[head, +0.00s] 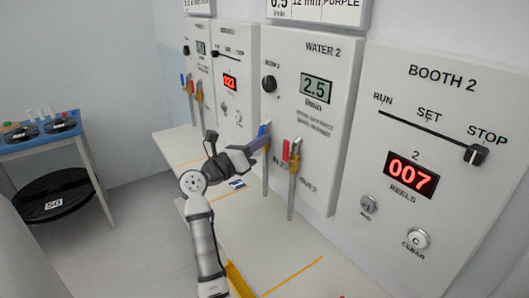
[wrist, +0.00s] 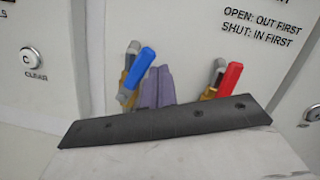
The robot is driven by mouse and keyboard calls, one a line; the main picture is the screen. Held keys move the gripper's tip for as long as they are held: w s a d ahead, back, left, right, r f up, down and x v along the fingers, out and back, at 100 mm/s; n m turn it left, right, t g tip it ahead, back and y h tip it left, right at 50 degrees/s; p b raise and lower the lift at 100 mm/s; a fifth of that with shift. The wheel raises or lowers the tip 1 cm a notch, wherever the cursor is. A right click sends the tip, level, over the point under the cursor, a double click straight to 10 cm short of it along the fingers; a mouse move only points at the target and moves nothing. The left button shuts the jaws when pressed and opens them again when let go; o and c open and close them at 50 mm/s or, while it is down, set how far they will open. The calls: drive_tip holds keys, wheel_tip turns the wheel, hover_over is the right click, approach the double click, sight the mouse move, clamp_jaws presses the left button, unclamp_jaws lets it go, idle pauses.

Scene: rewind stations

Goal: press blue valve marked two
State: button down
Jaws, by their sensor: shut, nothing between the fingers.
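The blue valve (head: 262,131) is the left one of a pair under the WATER 2 panel, on the pipe beside the label IN 2. Its blue handle (wrist: 137,68) points up and tilts right in the wrist view. A red valve (head: 286,150), near OUT 2, stands to its right; its red handle also shows in the wrist view (wrist: 230,78). My gripper (head: 264,143) has purple fingers, shut and empty. In the wrist view the fingers (wrist: 157,86) are just right of the blue handle, between the two valves. I cannot tell whether they touch the blue handle.
The BOOTH 2 panel (head: 446,150) is at right, with a slider, a red 007 display and a CLEAR button (head: 415,239). Another blue and red valve pair (head: 190,86) is farther back. A pale bench (head: 270,238) runs below. A blue table (head: 42,143) stands at left.

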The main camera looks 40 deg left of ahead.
drive_tip(key=shift+w+a+r+b, duration=0.25)
drive_tip(key=shift+a+r+b, duration=0.3)
drive_tip(key=shift+a+r, duration=0.15)
drive_tip(key=shift+a, duration=0.2)
drive_tip(key=shift+d, duration=0.15)
idle(0.4)
